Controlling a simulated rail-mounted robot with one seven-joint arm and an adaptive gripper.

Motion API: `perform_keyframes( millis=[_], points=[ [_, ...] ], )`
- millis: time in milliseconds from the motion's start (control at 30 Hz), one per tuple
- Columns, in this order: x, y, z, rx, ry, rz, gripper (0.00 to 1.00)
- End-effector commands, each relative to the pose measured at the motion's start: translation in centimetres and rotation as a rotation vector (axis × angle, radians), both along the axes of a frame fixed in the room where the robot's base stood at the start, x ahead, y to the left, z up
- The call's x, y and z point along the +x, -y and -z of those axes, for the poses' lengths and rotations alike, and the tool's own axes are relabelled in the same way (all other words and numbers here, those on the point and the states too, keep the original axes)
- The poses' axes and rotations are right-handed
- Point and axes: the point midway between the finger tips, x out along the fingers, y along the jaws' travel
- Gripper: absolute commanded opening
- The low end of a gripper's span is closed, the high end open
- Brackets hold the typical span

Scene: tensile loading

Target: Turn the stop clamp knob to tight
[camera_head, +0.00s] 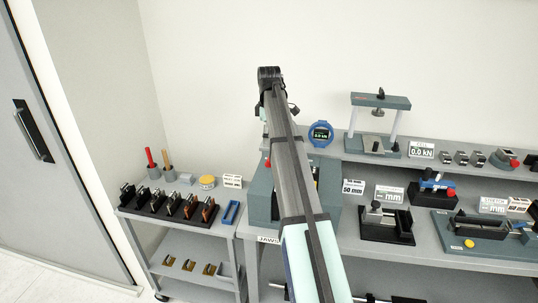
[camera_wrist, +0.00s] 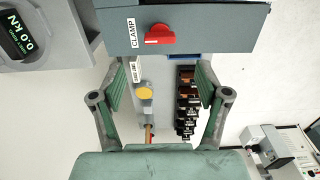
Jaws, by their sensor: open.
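In the wrist view, a red knob (camera_wrist: 160,34) sits on the face of a blue-grey block (camera_wrist: 205,32), beside a white label reading CLAMP. Its bar lies roughly crosswise in the picture. My gripper (camera_wrist: 160,82) is open and empty, its two fingers spread left and right. The knob is beyond the fingertips, near the middle of the gap, and nothing touches it. In the head view, the blue-grey block (camera_head: 261,193) is partly behind my arm, with a little red (camera_head: 267,162) showing at its left. My gripper is mostly hidden by the arm there.
A blue round gauge (camera_head: 320,134) reading 0.0 kN stands near my arm; its display (camera_wrist: 17,38) fills the wrist view's upper left. A side cart holds a black rack (camera_head: 165,203) and a yellow-topped tin (camera_head: 207,182). Fixtures crowd the bench to the right.

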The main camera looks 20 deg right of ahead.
Motion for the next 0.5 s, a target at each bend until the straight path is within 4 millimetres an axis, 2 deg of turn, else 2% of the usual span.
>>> perform_keyframes(
  millis=[300, 500],
  points=[
    [-0.2, -0.1, 5.9, 0.001, -0.002, 0.0, 0.75],
    [-0.1, 0.0, 8.1, 0.001, -0.001, 0.0, 0.75]
  ],
)
